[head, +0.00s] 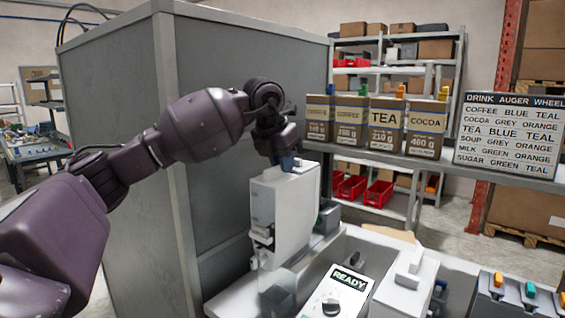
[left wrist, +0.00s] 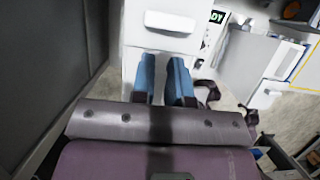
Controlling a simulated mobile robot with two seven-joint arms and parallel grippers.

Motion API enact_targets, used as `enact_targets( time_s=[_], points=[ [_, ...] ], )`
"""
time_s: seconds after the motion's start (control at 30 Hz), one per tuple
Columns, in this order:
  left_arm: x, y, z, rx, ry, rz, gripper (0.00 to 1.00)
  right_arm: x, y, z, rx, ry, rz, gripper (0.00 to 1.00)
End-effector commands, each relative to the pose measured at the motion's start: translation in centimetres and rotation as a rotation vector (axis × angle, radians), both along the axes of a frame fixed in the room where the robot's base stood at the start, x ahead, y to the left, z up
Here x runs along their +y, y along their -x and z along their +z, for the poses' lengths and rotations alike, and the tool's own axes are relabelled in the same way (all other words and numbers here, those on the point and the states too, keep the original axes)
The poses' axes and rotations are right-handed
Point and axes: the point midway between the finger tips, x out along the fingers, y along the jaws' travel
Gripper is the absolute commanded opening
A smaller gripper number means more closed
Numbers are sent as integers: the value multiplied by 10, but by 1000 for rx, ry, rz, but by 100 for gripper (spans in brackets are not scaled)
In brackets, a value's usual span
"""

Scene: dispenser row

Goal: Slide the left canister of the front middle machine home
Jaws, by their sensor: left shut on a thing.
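My left gripper (head: 285,163) is shut on the top of a pale grey canister (head: 285,205), a tall narrow box with a small spout and dark fitting low on its front. The canister looks upright, at the left end of the white machine with the READY display (head: 347,283). Whether it is fully seated cannot be told. In the left wrist view, the blue fingertips (left wrist: 164,75) lie against the white canister body (left wrist: 160,55); the grip itself is partly hidden. My right gripper is not in view.
A tall grey cabinet (head: 115,150) stands close on the left, behind my left arm. A second white canister (head: 405,285) sits to the right of the display. A shelf (head: 430,165) behind holds ingredient boxes and a sign (head: 510,130). Coloured-tab units (head: 515,295) stand at the lower right.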

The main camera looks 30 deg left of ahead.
Motion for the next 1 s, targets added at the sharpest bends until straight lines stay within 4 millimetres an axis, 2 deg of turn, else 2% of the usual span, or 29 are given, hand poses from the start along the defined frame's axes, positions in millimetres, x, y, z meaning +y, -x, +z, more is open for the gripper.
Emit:
enact_targets(
  time_s=[0.2, 0.43, 0.47, 0.63, 1.0],
  points=[
    [0, 0, -8, -1, 0, 0, 0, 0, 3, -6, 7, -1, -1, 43],
    [0, 0, -9, -1, 0, 0, 0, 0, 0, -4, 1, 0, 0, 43],
    [0, 0, -9, -1, 0, 0, 18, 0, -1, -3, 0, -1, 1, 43],
    [0, 0, -10, 0, 0, 0, 44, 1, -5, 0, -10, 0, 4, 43],
    [0, 2, -6, 1, -1, 0, 44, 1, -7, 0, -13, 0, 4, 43]
  ],
)
